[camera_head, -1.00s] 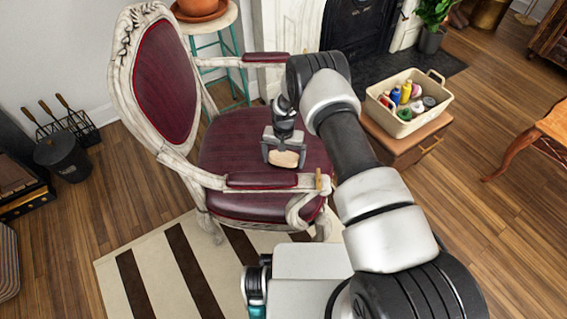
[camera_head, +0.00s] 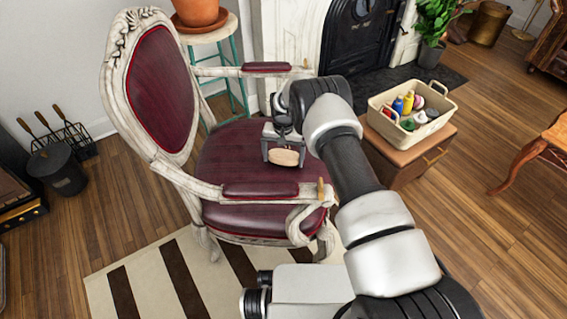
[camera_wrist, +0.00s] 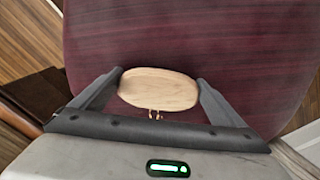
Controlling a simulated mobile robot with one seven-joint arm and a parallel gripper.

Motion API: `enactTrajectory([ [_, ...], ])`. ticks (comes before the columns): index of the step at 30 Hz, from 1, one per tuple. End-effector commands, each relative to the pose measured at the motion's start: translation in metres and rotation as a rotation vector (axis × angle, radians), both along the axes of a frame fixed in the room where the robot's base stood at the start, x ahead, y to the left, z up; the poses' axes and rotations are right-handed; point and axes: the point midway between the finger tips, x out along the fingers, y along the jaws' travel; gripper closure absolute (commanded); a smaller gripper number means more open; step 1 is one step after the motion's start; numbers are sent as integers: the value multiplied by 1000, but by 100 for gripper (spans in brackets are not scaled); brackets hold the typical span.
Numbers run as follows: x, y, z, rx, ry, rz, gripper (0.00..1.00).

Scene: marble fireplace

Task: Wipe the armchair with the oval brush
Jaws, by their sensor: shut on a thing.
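The armchair (camera_head: 262,165) has a carved whitish wooden frame, a dark red seat, and a matching oval back and arm pads. The oval brush (camera_head: 284,157) has a light wooden oval body; it also shows in the wrist view (camera_wrist: 158,89). My gripper (camera_head: 283,155) is shut on the brush, one finger at each end of the oval. It holds the brush over the seat, between the two armrests. The wrist view shows the dark red seat (camera_wrist: 190,40) behind the brush. The brush's underside is hidden, and I cannot tell whether it touches the seat.
A cream basket (camera_head: 440,105) with bottles and other items stands on a brown cabinet (camera_head: 400,158) right of the chair. A stool (camera_head: 212,30) with a terracotta pot (camera_head: 199,12) stands behind. A striped rug (camera_head: 130,270) lies in front. A black bucket (camera_head: 60,170) stands left.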

Motion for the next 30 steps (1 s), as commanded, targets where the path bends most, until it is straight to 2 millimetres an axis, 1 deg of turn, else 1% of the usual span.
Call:
enactTrajectory([
  [8, 11, 0, -1, 0, 0, 0, 24],
  [13, 27, 1, -3, 1, -2, 0, 24],
  [16, 34, 1, -3, 0, -1, 1, 24],
  [27, 36, 1, -3, -1, 1, 0, 24],
  [30, 37, 1, 2, -1, 1, 0, 24],
])
